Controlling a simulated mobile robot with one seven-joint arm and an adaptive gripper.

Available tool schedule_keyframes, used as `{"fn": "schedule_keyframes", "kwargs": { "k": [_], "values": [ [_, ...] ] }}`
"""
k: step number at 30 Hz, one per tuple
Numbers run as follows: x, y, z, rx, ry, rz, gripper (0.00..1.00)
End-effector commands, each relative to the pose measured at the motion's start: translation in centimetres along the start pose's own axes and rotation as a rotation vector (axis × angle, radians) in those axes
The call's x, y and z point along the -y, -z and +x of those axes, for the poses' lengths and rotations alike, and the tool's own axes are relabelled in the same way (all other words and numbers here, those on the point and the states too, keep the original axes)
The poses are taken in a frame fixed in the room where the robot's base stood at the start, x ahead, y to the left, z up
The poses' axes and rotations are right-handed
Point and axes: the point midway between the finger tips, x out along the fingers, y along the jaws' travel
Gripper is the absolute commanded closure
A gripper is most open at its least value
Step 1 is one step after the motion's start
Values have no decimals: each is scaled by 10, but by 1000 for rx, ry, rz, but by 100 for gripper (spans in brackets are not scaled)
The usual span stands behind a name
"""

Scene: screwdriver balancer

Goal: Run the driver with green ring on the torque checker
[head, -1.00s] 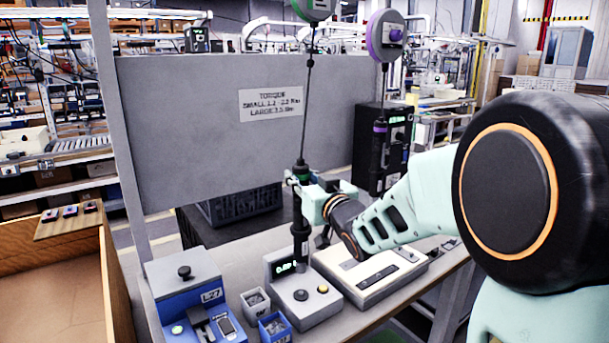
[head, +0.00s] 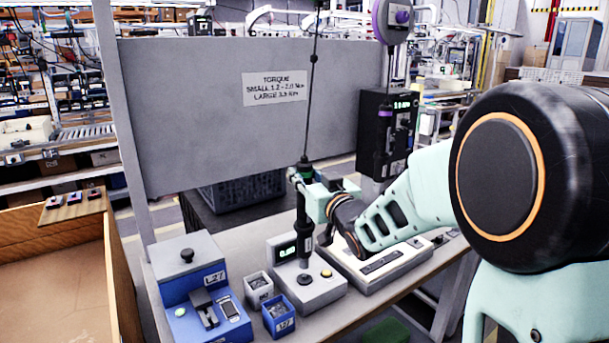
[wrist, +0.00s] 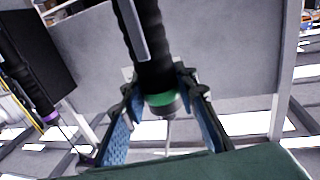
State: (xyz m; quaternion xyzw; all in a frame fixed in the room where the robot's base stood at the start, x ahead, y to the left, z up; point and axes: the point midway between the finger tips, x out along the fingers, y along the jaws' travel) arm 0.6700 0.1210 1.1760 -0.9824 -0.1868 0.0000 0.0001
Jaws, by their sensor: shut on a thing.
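The driver with green ring (head: 304,213) is a black, upright tool hanging on a cable. My gripper (head: 303,186) is shut around its upper body. The wrist view shows the driver's black ribbed body and green ring (wrist: 162,99) between my two blue-padded fingers. The torque checker (head: 322,291) is a light grey box with a lit green display, a dark round socket and a yellow button. The driver's lower end is over the checker, close above the socket and in front of the display. I cannot tell whether its tip touches the socket.
A second driver with a purple ring (head: 391,135) hangs right, by a black controller. Small bins (head: 279,317), a blue-grey fixture (head: 188,263) and a flat beige device (head: 379,268) stand around the checker. A grey panel (head: 215,130) rises behind.

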Motion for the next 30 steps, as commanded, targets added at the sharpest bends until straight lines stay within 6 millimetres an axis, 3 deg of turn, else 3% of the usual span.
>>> {"fn": "schedule_keyframes", "kwargs": {
  "k": [18, 30],
  "values": [
    [1, -17, 0, 1, 1, 0, 100],
    [1, -17, 0, 1, 1, 0, 100]
  ]
}}
